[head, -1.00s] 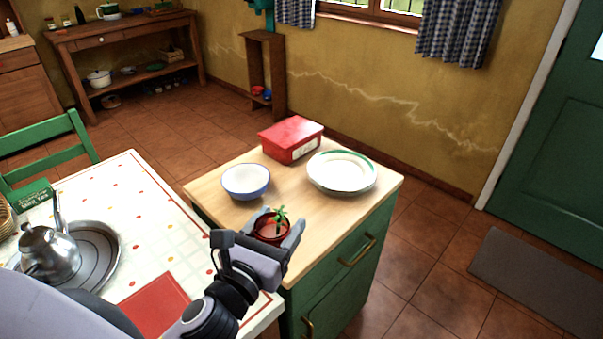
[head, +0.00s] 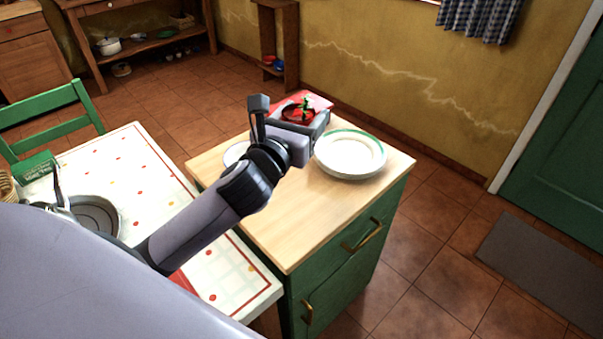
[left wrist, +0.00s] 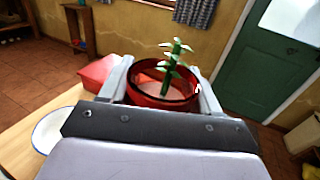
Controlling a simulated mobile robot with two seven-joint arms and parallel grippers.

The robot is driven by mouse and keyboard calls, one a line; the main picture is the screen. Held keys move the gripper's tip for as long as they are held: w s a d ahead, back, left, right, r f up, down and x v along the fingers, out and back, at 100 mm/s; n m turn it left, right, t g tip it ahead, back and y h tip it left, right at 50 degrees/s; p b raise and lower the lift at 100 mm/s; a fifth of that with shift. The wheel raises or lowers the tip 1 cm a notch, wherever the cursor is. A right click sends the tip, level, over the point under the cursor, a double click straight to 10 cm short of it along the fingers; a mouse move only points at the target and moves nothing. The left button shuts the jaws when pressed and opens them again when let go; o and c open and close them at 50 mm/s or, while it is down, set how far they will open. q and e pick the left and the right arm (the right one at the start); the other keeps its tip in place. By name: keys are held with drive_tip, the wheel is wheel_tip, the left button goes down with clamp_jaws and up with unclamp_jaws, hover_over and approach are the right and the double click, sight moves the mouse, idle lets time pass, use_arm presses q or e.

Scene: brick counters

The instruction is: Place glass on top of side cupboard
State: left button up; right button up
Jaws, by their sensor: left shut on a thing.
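My left gripper (head: 303,115) is shut on a red glass (head: 292,114) with a green sprig standing in it. In the left wrist view the round red glass (left wrist: 150,97) sits upright between the two fingers. The side cupboard (head: 290,225) is green with a pale wooden top. In the head view the gripper and glass appear over the back part of this top, in front of the red box. I cannot tell whether the glass touches anything below, because my gripper hides its base. My right gripper is not in view.
A red box (head: 319,101) stands at the back of the cupboard top, partly hidden. A white bowl (head: 234,154) is mostly behind my arm. Stacked green-rimmed plates (head: 350,156) stand to the right. The front of the top is clear. A table (head: 125,165) adjoins at left.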

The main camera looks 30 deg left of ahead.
use_arm(q)
drive_tip(key=shift+f+b, duration=2.9)
drive_tip(key=shift+f, duration=6.3)
drive_tip(key=shift+f, duration=0.15)
drive_tip(key=o, duration=0.7)
drive_tip(key=shift+f, duration=0.1)
drive_tip(key=o, duration=0.5)
drive_tip(key=shift+c, duration=0.2)
drive_tip(key=shift+r, duration=0.2)
